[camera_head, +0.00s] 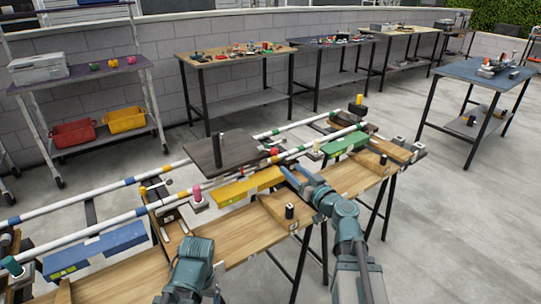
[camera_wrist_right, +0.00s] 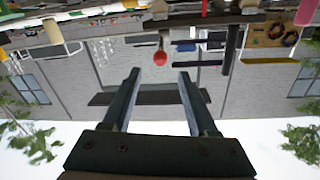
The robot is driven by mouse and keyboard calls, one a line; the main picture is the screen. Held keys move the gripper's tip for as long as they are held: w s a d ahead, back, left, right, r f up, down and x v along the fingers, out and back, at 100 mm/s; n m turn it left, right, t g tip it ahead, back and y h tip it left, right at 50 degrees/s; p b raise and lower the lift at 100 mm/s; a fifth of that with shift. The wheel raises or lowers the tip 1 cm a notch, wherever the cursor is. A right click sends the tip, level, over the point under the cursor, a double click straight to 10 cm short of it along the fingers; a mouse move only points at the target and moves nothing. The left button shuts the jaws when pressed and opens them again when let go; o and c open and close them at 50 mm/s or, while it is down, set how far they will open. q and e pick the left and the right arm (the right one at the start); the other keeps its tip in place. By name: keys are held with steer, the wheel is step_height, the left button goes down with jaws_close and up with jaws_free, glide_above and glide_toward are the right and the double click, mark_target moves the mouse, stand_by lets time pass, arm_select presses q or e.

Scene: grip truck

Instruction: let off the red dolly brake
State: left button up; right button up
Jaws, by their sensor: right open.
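The red brake knob (camera_head: 274,152) sits by the white rails, at the right end of the dark dolly platform (camera_head: 232,150). A red ball on a short stem, which looks like the same knob (camera_wrist_right: 160,58), shows in the right wrist view, centred beyond the fingertips. My right gripper (camera_head: 290,172) is open and empty, just right of and nearer than the knob, over the wooden bench. Its two fingers (camera_wrist_right: 158,75) point toward the knob without visible contact. Part of my left arm shows at the bottom, but its gripper fingers cannot be seen.
A yellow block (camera_head: 248,187), green block (camera_head: 346,141) and blue block (camera_head: 95,249) lie along the wooden bench (camera_head: 150,268). A pink knob (camera_head: 196,192) stands left of the yellow block. White rails (camera_head: 105,227) run lengthwise. Tables and a shelf cart (camera_head: 85,75) stand behind.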

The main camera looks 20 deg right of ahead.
mark_target(270, 151)
steer(key=x, duration=1.3)
steer(key=shift+w+a+f, duration=0.1)
steer(key=shift+w+a, duration=0.05)
steer(key=shift+w, duration=0.15)
jaws_close()
stand_by(0.9)
